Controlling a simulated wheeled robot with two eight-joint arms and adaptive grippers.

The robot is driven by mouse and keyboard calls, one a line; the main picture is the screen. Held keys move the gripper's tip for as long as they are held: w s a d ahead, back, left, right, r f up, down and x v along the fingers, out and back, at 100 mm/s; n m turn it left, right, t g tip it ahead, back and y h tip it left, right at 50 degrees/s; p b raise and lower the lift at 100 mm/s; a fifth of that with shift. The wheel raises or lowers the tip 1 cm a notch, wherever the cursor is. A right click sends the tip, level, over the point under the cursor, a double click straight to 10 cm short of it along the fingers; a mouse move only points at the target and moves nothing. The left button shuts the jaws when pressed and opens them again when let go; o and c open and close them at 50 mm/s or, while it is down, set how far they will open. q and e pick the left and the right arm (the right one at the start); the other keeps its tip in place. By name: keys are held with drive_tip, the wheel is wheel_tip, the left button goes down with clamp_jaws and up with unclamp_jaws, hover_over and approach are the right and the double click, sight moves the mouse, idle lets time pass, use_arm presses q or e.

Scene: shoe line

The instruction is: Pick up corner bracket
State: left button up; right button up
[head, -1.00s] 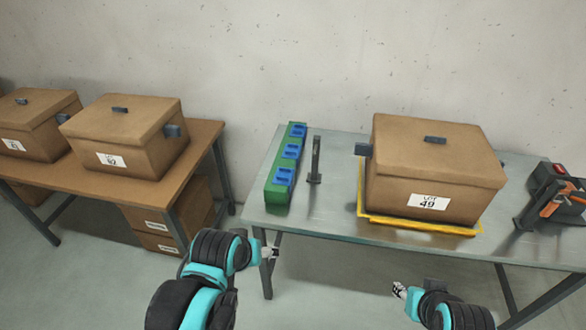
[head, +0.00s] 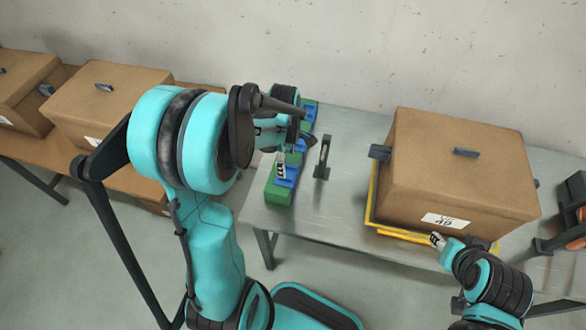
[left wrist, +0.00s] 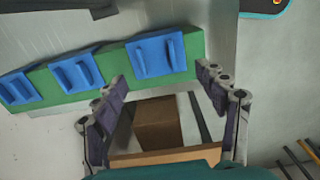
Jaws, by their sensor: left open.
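Several blue brackets with raised flanges sit in a row on a green strip (head: 279,194) at the left end of the metal table. In the head view the near blue bracket (head: 287,173) shows, while my arm partly covers the row. In the left wrist view, one blue bracket (left wrist: 157,55) lies just beyond and between my fingertips, with two more to its left. My left gripper (head: 293,152) is over the strip; in its wrist view its fingers (left wrist: 160,80) are apart with nothing between them. My right gripper (head: 438,241) is by the yellow tray's front edge; its jaw opening is unclear.
A dark upright stand (head: 322,160) stands just right of the strip. A large lidded brown box (head: 455,185) sits on a yellow-edged tray (head: 400,233). An orange and dark tool (head: 570,235) is at far right. Bare metal tabletop (head: 350,140) lies between stand and box.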

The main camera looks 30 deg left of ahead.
sight(287, 177)
use_arm(q)
drive_tip(key=shift+f, duration=0.6)
drive_tip(key=f+b, duration=0.1)
drive_tip(key=f, duration=0.1)
drive_tip(key=f+b, duration=0.1)
drive_tip(key=f, duration=0.2)
drive_tip(key=shift+w+a+b, duration=0.2)
drive_tip(key=shift+b, duration=0.1)
drive_tip(key=shift+r, duration=0.1)
drive_tip(key=c, duration=1.3)
